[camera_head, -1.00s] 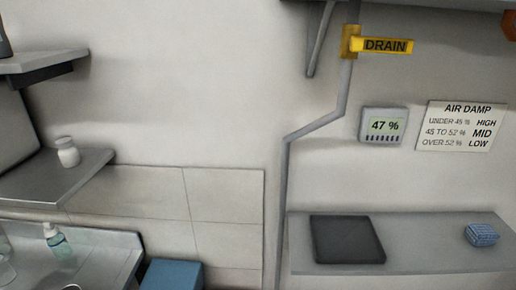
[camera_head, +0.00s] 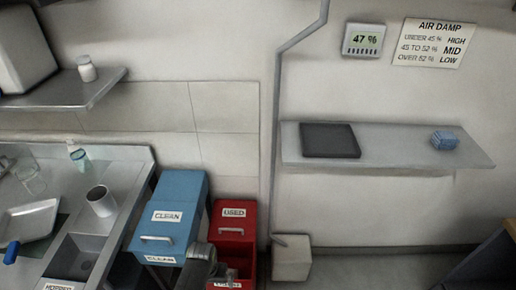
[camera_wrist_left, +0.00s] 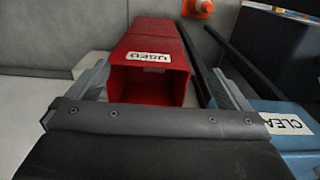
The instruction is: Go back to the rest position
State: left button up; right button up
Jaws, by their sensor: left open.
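My left gripper (camera_head: 217,271) shows low in the head view, in front of the gap between the blue bin and the red bin. In the left wrist view my left gripper (camera_wrist_left: 159,68) has its two fingers spread wide apart with nothing between them. Beyond the fingers is the red bin (camera_wrist_left: 150,85) marked USED, its open front facing the camera. My right gripper is in neither view.
The blue CLEAN bin (camera_head: 180,190) and red USED bin (camera_head: 232,217) stand right of the steel counter (camera_head: 135,165) with its sink. A wall shelf (camera_head: 400,150) holds a dark tray (camera_head: 330,140) and blue sponge-like block (camera_head: 444,140). A pale box (camera_head: 291,260) stands by the wall.

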pick_arm(q)
jog(key=s+a+f+b, duration=0.3)
jog(key=s+a+f, duration=0.1)
jog(key=s+f, duration=0.55)
jog(key=s+a+f+b, duration=0.2)
jog(key=s+a+f, duration=0.3)
jog(key=s+f, duration=0.45)
jog(key=s+a+f+b, duration=0.2)
jog(key=s+a+f, duration=0.1)
jog(key=s, duration=0.5)
jog(key=s+a+f+n+t+y+b, duration=0.1)
jog(key=s+a+f, duration=0.2)
jog(key=s+f, duration=0.3)
jog(key=s, duration=0.2)
jog(key=shift+s+a+f+b, duration=0.2)
jog(key=shift+s+a+b, duration=0.15)
jog(key=shift+a, duration=0.05)
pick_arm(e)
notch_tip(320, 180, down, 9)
